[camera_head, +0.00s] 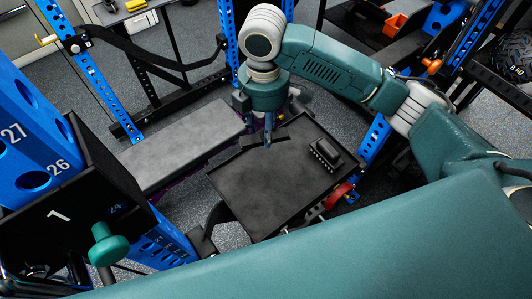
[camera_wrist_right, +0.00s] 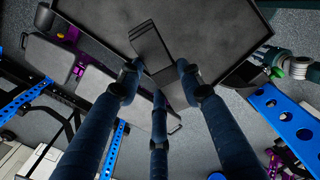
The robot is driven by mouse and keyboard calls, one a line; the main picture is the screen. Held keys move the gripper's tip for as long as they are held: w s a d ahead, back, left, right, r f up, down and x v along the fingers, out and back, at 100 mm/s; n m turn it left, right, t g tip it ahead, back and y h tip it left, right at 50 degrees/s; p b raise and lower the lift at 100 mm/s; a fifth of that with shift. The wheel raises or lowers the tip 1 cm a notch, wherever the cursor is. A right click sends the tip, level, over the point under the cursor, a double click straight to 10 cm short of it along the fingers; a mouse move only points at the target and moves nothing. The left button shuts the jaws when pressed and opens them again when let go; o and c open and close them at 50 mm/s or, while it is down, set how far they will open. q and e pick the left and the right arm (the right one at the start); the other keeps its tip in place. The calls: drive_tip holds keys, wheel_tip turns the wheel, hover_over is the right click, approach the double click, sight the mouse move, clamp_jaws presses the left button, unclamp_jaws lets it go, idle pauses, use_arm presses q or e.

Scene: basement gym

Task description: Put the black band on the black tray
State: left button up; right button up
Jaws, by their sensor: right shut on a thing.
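The black tray (camera_head: 243,194) is flat and rectangular with a raised rim, in the middle of the head view. My right gripper (camera_head: 268,140) points down over its far left edge, shut on the dark black band (camera_head: 276,139). In the right wrist view, the band (camera_wrist_right: 149,41) shows as a flat folded strip between the fingers of the gripper (camera_wrist_right: 160,76), with the tray (camera_wrist_right: 222,32) behind it. I cannot tell whether the band touches the tray. My left gripper is not in view.
A small ridged black object (camera_head: 324,155) sits on the tray's right part. A grey padded bench (camera_head: 185,146) lies left of the tray. A black box (camera_head: 103,180) and blue numbered panel (camera_head: 25,140) stand at left. Blue rack posts (camera_head: 88,65) rise behind. The tray's middle is clear.

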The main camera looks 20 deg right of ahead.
drive_tip(key=p, duration=0.1)
hover_over(264, 160)
wheel_tip(264, 160, down, 7)
drive_tip(key=shift+f, duration=0.15)
drive_tip(key=shift+f+p, duration=0.35)
drive_tip(key=shift+f, duration=2.05)
drive_tip(key=o, duration=1.1)
drive_tip(key=shift+f, duration=0.15)
drive_tip(key=shift+o, duration=0.2)
wheel_tip(264, 160, up, 12)
drive_tip(key=b, duration=0.2)
drive_tip(key=shift+a+r+b, duration=0.1)
drive_tip(key=shift+r+b, duration=0.1)
drive_tip(key=shift+b, duration=0.1)
